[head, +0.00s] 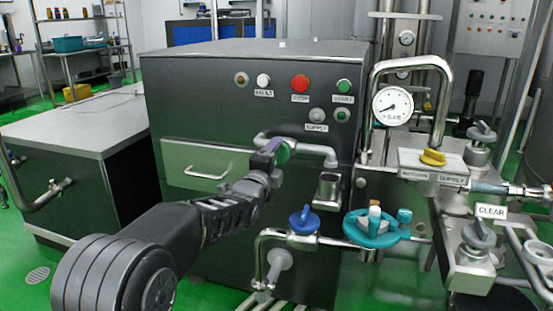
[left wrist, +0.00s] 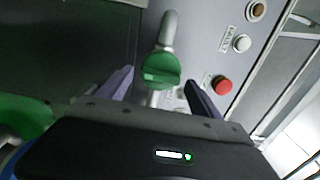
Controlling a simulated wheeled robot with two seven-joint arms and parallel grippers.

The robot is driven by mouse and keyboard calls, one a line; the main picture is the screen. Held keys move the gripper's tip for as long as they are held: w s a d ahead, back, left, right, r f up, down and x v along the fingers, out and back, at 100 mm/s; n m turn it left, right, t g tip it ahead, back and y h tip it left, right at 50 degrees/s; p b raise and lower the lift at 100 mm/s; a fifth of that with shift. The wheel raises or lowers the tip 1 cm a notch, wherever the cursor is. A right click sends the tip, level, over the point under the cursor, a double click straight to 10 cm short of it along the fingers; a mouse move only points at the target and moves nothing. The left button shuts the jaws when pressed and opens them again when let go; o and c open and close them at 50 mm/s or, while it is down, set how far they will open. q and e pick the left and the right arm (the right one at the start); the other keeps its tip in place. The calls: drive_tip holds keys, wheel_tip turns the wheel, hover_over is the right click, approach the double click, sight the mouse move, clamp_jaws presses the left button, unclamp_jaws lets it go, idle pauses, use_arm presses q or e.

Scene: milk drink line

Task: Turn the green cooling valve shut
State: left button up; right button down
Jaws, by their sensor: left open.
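The green valve (head: 284,153) sits on a silver pipe at the front of the dark steel machine. In the head view my left gripper (head: 272,150) is right at it and covers part of it. In the left wrist view the green knob (left wrist: 161,71) shows between the two fingers of my open left gripper (left wrist: 159,80). The knob has a raised ridge across its face. There are gaps beside the knob at both fingers, and I cannot see contact. My right gripper is not in view.
The machine (head: 220,92) carries a red button (head: 300,84) and several other buttons above the valve. A blue valve (head: 304,220) is on a lower pipe. A yellow knob (head: 432,157) and a gauge (head: 392,106) are at right. A teal round tray (head: 352,237) holds small containers.

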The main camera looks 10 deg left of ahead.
use_arm(q)
drive_tip(key=s+p, duration=0.1)
drive_tip(key=s, duration=0.6)
drive_tip(key=shift+a, duration=0.15)
